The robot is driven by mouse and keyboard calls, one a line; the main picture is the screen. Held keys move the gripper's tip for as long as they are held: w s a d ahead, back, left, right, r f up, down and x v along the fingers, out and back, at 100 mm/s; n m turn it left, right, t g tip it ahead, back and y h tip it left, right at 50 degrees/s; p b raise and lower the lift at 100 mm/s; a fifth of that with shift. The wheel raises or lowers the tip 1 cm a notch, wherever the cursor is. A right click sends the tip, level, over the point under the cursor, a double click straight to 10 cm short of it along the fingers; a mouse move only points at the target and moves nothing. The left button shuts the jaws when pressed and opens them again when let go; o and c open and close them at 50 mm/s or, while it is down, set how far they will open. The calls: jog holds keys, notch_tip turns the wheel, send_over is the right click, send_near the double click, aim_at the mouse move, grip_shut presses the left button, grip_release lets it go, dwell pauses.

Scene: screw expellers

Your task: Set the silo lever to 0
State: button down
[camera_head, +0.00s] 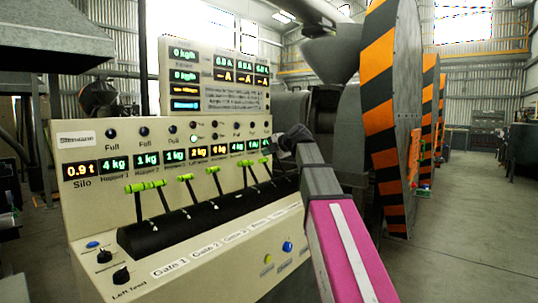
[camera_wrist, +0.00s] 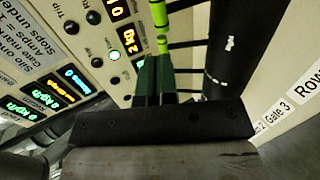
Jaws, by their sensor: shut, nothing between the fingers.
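The control panel (camera_head: 100,222) carries a row of levers with bright green handles (camera_head: 185,177) rising from a long black bar (camera_head: 150,238). The handles stand at different tilts. The Silo readout (camera_head: 80,171) at the far left shows 0.9 t. No lever has a readable silo label, so I cannot tell which one it is. My gripper (camera_head: 288,138) is at the panel's right end, its fingers unclear there. In the wrist view my gripper (camera_wrist: 154,58) is shut and empty, its dark green fingertips close to a green handle (camera_wrist: 162,40); whether they touch is unclear.
An upper display box (camera_head: 215,75) stands behind the panel. Knobs (camera_head: 122,275) and a blue button (camera_head: 288,246) sit on the lower front face. A large orange-and-black striped disc (camera_head: 385,110) stands to the right of my arm. The floor (camera_head: 470,220) at right is open.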

aim_at(245, 161)
jog(key=x, duration=1.1)
jog(key=shift+a, duration=0.15)
jog(key=shift+w+a+r+g+h, duration=0.1)
jog(key=shift+w+a+g+h, duration=0.2)
jog(key=shift+w+a, duration=0.35)
jog(key=w+a+f+g+h, duration=0.2)
jog(key=w+a+g+h, duration=0.1)
jog(key=w+a, duration=0.3)
jog(key=shift+w+a+f, duration=0.2)
jog(key=shift+w+a, duration=0.05)
jog(key=shift+a, duration=0.1)
